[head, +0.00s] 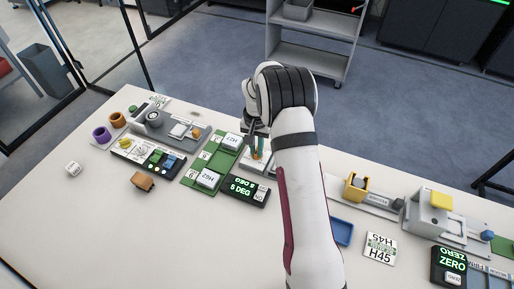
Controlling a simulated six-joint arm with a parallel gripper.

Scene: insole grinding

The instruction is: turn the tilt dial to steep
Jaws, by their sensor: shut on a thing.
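My gripper (257,147) points down at a small pale unit in the middle of the table, behind the black display box. Its fingers are shut on what appears to be the tilt dial (257,156), of which only a small orange part shows between and below them. My arm and wrist hide the rest of the dial and any markings around it. The black display (243,188) just in front reads "5 DEG" in green.
A green board (204,166) with white labelled blocks stands close left of the display. A blue tray (341,231), an H45 card (380,247) and a ZERO display (451,264) lie to the right. An orange-brown block (143,181) lies left.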

